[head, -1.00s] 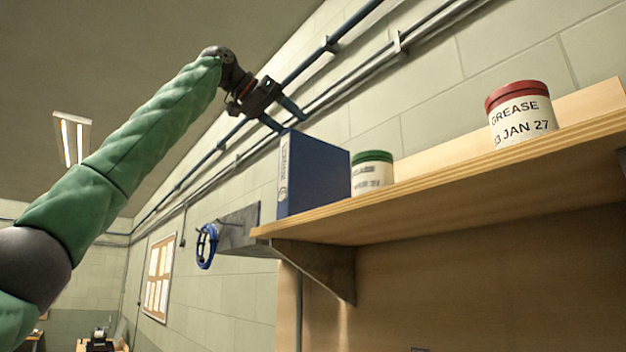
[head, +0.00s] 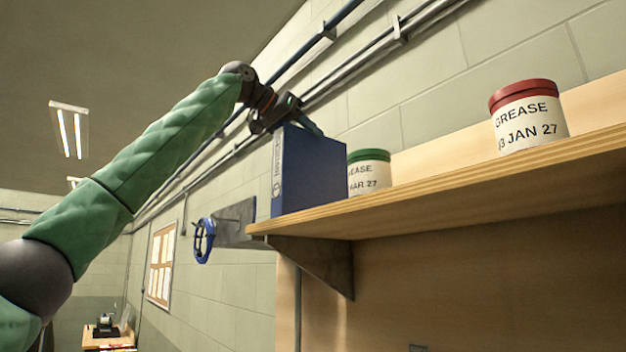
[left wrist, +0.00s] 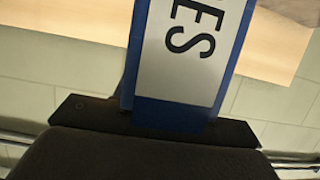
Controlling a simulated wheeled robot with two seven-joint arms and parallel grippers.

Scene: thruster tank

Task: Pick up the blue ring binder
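The blue ring binder (head: 312,175) stands upright on the wooden shelf (head: 440,188), at its left end, with its labelled spine facing left. My left gripper (head: 290,120) is at the top of the binder, with one finger showing just above its top edge. In the left wrist view the binder's spine (left wrist: 190,50) fills the middle, close in front of the dark gripper body, with a white label reading "VES". The fingertips are largely hidden there, so I cannot tell whether they touch the binder. My right gripper is not in view.
A green-lidded grease tin (head: 369,173) stands close to the right of the binder. A red-lidded grease tin (head: 528,117) stands further right. Pipes (head: 350,70) run along the wall behind. A blue handwheel (head: 204,240) is below left of the shelf end.

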